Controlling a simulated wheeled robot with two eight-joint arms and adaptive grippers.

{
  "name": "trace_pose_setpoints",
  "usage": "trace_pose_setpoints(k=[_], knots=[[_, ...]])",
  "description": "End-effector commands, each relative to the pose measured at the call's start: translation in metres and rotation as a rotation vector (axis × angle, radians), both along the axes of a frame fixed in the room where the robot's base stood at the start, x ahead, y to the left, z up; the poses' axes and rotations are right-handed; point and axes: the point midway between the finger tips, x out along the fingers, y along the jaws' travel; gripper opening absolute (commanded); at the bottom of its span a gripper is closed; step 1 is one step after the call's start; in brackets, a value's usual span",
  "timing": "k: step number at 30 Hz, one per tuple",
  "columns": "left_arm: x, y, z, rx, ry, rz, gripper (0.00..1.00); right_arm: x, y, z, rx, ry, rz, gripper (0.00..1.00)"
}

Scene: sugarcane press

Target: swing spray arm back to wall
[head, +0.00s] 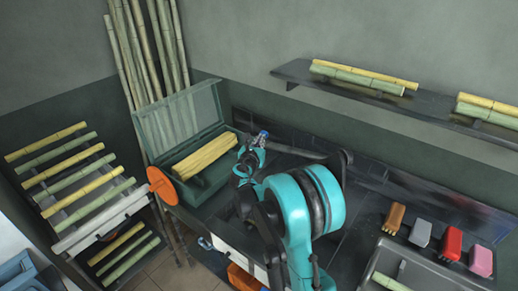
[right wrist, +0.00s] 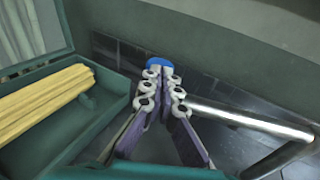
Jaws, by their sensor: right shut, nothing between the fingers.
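The spray arm looks like a bent grey metal tube (right wrist: 255,122) in the right wrist view, just right of my right gripper (right wrist: 163,80). In the head view the tube (head: 300,153) runs to the right from the gripper along the dark back splash, partly hidden by my arm. My right gripper (head: 260,142) is shut with nothing between its fingers. A small blue piece (right wrist: 160,61) shows at the fingertips; I cannot tell whether it belongs to the spray arm. Whether finger and tube touch is unclear. My left gripper is not in view.
A green box (head: 208,188) with an open lid and a yellow cane bundle (head: 206,153) stands left of the gripper. A wall shelf (head: 350,88) holds canes.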

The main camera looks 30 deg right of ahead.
Motion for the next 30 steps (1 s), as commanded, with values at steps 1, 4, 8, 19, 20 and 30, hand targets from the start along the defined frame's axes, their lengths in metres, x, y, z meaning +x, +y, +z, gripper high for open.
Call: trace_pose_setpoints(k=[1, 4, 8, 19, 20, 30], knots=[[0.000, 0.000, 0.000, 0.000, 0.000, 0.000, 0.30, 0.009, -0.007, 0.000, 0.001, 0.001, -0.033, 0.00], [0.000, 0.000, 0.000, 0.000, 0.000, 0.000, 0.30, 0.021, -0.022, 0.000, 0.000, 0.000, -0.100, 0.00], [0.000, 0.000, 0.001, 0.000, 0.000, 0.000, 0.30, 0.034, -0.038, 0.000, 0.001, 0.001, -0.171, 0.00], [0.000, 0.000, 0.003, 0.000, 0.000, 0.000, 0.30, 0.048, -0.062, 0.000, -0.001, 0.001, -0.269, 0.00], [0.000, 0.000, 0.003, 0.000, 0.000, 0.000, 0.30, 0.048, -0.063, 0.000, 0.000, 0.000, -0.271, 0.00], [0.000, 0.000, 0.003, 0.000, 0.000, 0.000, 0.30, 0.048, -0.064, 0.001, -0.002, 0.000, -0.274, 0.00]])
